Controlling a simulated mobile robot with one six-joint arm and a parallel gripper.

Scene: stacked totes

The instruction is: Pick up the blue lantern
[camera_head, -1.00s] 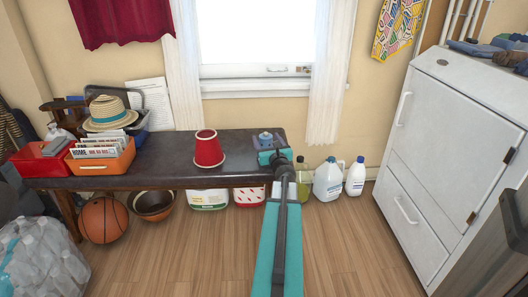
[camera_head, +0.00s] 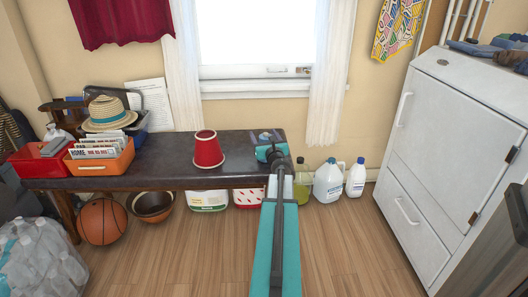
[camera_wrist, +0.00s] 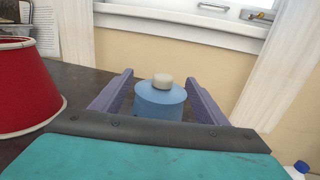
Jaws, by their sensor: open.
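The blue lantern (camera_wrist: 160,101) shows in the wrist view as a light blue round body with a pale knob on top. It stands upright on the dark bench (camera_head: 160,163), near its right end. My gripper (camera_wrist: 160,86) is open, with one purple finger on each side of the lantern and a visible gap to each. The lantern's lower part is hidden behind my gripper's body. In the head view my gripper is at the bench's right end and mostly covers the lantern (camera_head: 265,136).
A red lampshade-like object (camera_head: 208,150) stands on the bench just left of my gripper. An orange box (camera_head: 100,164) and a straw hat (camera_head: 108,114) are farther left. Bottles (camera_head: 328,182) stand on the floor to the right, beside a white cabinet (camera_head: 450,150).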

